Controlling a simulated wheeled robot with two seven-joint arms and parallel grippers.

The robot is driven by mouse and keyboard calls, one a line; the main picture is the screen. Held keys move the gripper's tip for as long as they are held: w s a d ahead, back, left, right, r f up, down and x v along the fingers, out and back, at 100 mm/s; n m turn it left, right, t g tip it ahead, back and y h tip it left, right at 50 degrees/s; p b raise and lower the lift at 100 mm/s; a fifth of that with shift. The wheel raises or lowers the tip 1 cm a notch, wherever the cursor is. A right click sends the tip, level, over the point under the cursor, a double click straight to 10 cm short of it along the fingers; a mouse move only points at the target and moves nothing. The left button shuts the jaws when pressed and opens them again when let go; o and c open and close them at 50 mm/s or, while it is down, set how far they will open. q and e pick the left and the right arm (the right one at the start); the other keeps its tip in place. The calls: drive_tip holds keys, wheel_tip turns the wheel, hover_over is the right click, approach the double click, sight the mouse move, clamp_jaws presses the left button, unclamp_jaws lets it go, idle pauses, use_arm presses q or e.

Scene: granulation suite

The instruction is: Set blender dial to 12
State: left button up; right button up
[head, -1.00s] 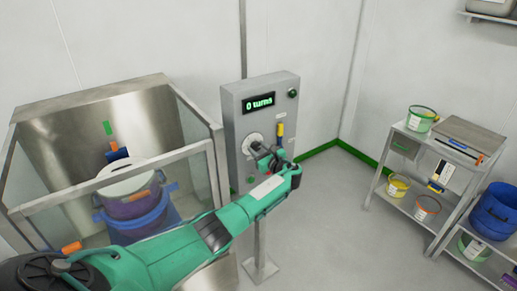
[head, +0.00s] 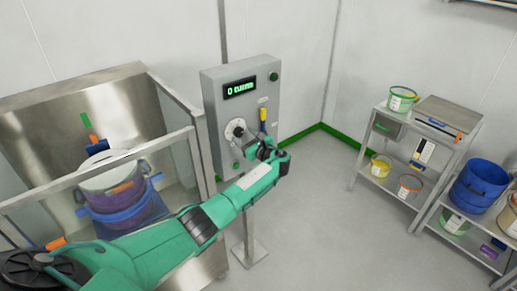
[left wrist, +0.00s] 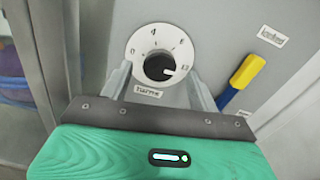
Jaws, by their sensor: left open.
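The blender control panel (head: 215,110) is a grey box on a post, with a display (head: 240,88) reading "0 turns" in green. Its dial (head: 233,124) has a white numbered face and a dark knob. In the left wrist view the dial face (left wrist: 137,45) shows a 0 and a 4, and the black knob (left wrist: 157,66) has a white mark towards the right. My left gripper (head: 256,147) is open in front of the dial, just to its lower right in the head view. In the left wrist view its fingers (left wrist: 161,88) stand either side below the knob, with nothing held.
A yellow-and-blue lever (left wrist: 238,80) is beside the dial, close to the right finger. A steel-framed glass enclosure (head: 150,148) with a blue-based vessel (head: 112,195) stands left of the panel. Shelves (head: 385,145) with tubs are at right; the floor between is clear.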

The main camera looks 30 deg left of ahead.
use_arm(q)
drive_tip(key=b+v, duration=0.3)
drive_tip(key=v, duration=0.8)
drive_tip(key=shift+s+d, duration=0.15)
drive_tip(key=shift+d, duration=0.2)
drive_tip(key=shift+f, duration=0.1)
wheel_tip(320, 180, down, 13)
drive_tip(key=s+h, duration=0.2)
drive_tip(key=h, duration=0.1)
drive_tip(key=s+d+f+n+g+h, duration=0.1)
drive_tip(key=s+f+h, duration=0.1)
drive_tip(key=s+f, duration=0.65)
drive_tip(key=s+d+f+n+g+h, duration=0.1)
drive_tip(key=s+f+n+h, duration=0.2)
drive_tip(key=f, duration=1)
drive_tip(key=s+d+f+h, duration=0.1)
drive_tip(key=s+f+h, duration=0.1)
drive_tip(key=s+f, duration=0.75)
drive_tip(key=s+d+f+n+g+h, duration=0.1)
drive_tip(key=s+d+f+n+h, duration=0.15)
drive_tip(key=s+f, duration=0.65)
drive_tip(key=s+d+f+n+g+h, duration=0.15)
drive_tip(key=s+f+n, duration=0.25)
drive_tip(key=s+f, duration=0.5)
drive_tip(key=s+d+f+n+g+h, duration=0.1)
drive_tip(key=s+n, duration=0.7)
drive_tip(key=s, duration=1.7)
drive_tip(key=shift+d+f+h, duration=0.5)
drive_tip(key=shift+f+h, duration=0.3)
drive_tip(key=shift+f, duration=0.1)
